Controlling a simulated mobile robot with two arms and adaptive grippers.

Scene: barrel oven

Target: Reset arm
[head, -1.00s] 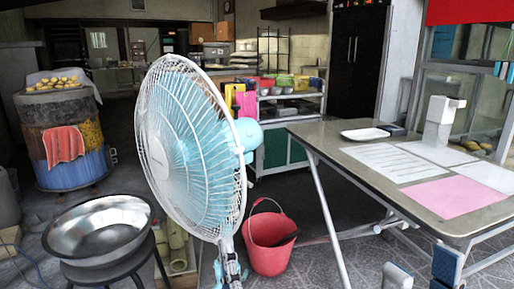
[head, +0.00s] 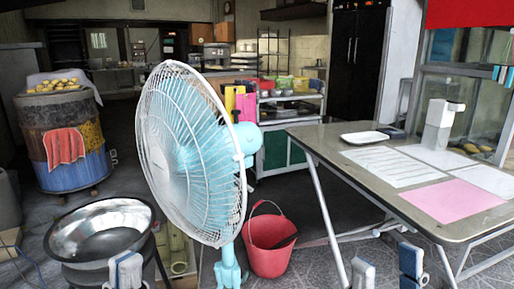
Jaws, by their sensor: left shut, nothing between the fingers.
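My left gripper (head: 127,270) shows at the bottom left, in front of the steel basin's (head: 100,232) lower right rim in the picture. Its white and blue fingertips are together, with nothing held. My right gripper (head: 387,265) shows at the bottom right, below the front edge of the grey table (head: 330,140). Its two fingertips stand apart, with nothing visible between them. Most of both arms is out of the picture.
A white and light blue fan (head: 190,150) stands between the grippers. A red bucket (head: 268,245) is on the floor behind it. The table carries a white plate (head: 365,137), papers (head: 455,201) and a white device (head: 438,125). A barrel oven (head: 66,140) stands back left.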

